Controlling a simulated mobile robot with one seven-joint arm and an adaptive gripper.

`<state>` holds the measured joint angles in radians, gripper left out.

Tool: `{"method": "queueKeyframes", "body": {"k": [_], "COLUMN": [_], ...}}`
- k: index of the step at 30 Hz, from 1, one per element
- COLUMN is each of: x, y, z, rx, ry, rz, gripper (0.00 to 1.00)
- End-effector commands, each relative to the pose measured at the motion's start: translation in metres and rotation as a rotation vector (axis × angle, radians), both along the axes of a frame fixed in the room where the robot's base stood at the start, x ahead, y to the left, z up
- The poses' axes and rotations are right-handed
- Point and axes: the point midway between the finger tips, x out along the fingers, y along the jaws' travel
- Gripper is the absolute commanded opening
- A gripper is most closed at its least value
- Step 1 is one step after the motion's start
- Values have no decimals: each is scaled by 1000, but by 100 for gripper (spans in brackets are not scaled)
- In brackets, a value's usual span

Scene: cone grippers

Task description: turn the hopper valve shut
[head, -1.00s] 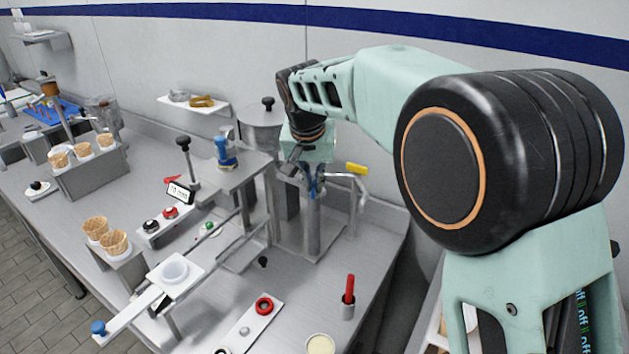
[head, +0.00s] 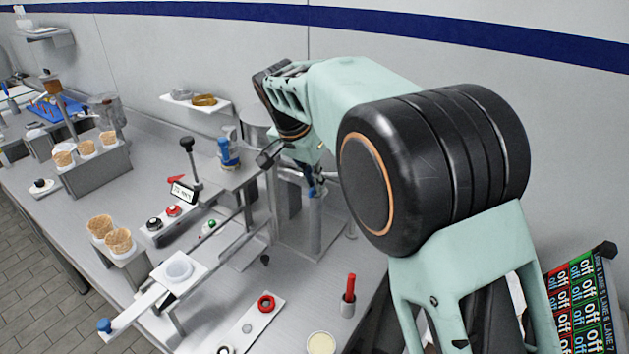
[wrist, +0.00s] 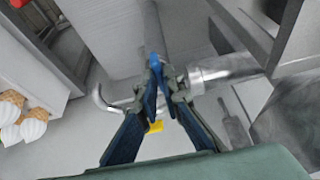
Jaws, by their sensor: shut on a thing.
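The steel hopper (head: 258,128) stands behind the bench at the middle in the head view, partly hidden by my arm. My gripper (wrist: 160,75) is shut on a small blue handle (wrist: 154,60), which I take to be the valve's, beside a shiny steel pipe (wrist: 228,68) in the wrist view. The fingertips cover much of the handle, so its angle is hard to tell. In the head view my gripper (head: 310,180) points down at the top of an upright steel column (head: 312,225). A yellow piece (wrist: 156,126) shows between the fingers.
Cone holders (head: 118,241) stand further left. A red-handled tool (head: 350,288) stands in front. A wall (head: 480,90) is close behind.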

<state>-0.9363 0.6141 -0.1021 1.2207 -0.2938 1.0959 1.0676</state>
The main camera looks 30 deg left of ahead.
Motion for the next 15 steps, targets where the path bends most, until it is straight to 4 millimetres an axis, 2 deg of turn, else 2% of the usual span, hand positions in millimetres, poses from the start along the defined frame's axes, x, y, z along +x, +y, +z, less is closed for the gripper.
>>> {"method": "queueKeyframes", "body": {"k": [6,7,11,15], "x": [0,0,0,0], "y": [0,0,0,0], "z": [0,0,0,0], "rx": [2,2,1,1], "ry": [0,0,0,0], "rz": [-1,-1,-1,0], "gripper": [0,9,24,25]}}
